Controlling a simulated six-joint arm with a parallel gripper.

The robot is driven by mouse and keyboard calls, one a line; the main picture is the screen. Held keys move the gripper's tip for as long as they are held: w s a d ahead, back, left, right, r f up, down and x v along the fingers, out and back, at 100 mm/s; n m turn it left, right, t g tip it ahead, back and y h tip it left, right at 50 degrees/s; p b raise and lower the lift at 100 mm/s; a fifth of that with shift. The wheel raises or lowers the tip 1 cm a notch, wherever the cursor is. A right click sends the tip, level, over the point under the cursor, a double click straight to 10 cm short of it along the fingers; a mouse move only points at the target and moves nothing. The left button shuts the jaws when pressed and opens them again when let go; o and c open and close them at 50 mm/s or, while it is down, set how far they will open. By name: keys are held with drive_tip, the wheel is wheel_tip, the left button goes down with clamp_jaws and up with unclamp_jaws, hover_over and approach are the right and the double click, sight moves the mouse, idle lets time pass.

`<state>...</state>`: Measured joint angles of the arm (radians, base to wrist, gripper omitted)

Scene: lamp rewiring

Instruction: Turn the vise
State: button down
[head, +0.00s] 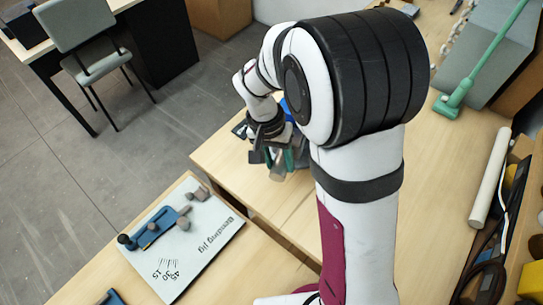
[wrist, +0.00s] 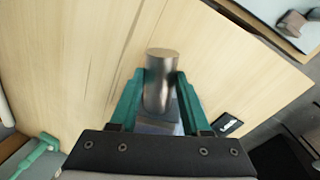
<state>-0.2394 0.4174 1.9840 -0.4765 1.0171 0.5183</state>
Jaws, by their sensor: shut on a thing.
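My gripper (head: 277,158) is low over the light wooden table, left of my own arm. In the wrist view its two green fingers (wrist: 158,88) stand on either side of a shiny metal cylinder (wrist: 161,68) and are shut on it. A grey-blue block (wrist: 156,126) shows under the cylinder, between the fingers. The cylinder and block appear to be parts of the vise. In the head view a bit of blue (head: 289,108) shows behind the wrist. My arm and gripper hide most of the vise, so its full shape and heading cannot be told.
A white bending jig board (head: 207,245) with a blue tool (head: 157,226) lies at the left. A green-handled tool (head: 455,105) and a white roll (head: 490,178) lie at the right. A small black item (wrist: 228,124) lies near the table edge. Bare wood surrounds the gripper.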

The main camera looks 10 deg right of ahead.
drive_tip(key=shift+s+d+n, duration=0.3)
drive_tip(key=shift+d+n, duration=0.4)
drive_tip(key=shift+d, duration=0.3)
drive_tip(key=shift+c, duration=1.8)
unclamp_jaws()
drive_tip(key=a+r, duration=0.3)
drive_tip(key=r, duration=1.2)
drive_tip(key=shift+w+r, duration=0.25)
drive_tip(key=shift+w, duration=0.1)
drive_tip(key=s+d+f+m+y, duration=0.1)
drive_tip(key=s+f+y, duration=0.1)
drive_tip(key=s, duration=0.8)
drive_tip(key=s+d+f+m+y, duration=0.1)
drive_tip(key=s+f, duration=0.2)
drive_tip(key=s, duration=0.7)
drive_tip(key=shift+s+t+y, duration=0.25)
drive_tip(key=shift+t+y, duration=0.05)
drive_tip(key=shift+y, duration=0.1)
